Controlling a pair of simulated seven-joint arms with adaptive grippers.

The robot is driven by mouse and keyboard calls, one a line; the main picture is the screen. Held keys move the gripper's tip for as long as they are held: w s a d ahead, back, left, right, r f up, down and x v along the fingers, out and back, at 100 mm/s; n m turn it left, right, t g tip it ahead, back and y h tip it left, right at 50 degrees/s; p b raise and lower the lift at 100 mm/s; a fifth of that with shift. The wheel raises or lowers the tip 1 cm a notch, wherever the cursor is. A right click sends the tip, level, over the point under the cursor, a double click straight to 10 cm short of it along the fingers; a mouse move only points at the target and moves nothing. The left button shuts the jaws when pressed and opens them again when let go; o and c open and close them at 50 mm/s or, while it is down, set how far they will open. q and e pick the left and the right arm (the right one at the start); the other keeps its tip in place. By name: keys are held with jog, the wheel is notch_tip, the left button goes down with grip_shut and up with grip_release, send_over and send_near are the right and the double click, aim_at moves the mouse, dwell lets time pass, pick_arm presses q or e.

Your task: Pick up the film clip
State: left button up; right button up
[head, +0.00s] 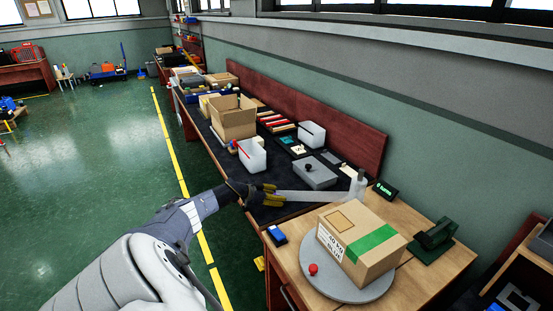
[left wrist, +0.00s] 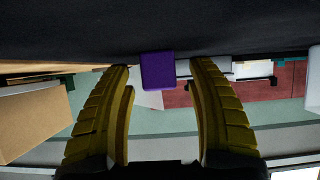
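A small purple block (left wrist: 158,70), which may be the film clip, shows in the left wrist view against the dark mat. It lies between the tips of my left gripper's yellow fingers (left wrist: 159,66), with a gap on each side. In the head view my left gripper (head: 272,193) is low over the dark work surface at the near end of the bench. It is open, and the fingers stand apart. I cannot make out the purple block in the head view; the gripper may hide it. My right gripper is in neither view.
A closed carton (head: 345,245) stands on a grey round turntable (head: 350,289) at the near right. A long flat grey bar (head: 315,196) lies beside the gripper. A grey box (head: 314,172), white bins (head: 252,156) and an open carton (head: 233,119) stand behind it.

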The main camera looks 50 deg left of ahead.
pick_arm(q)
jog(key=c, duration=1.2)
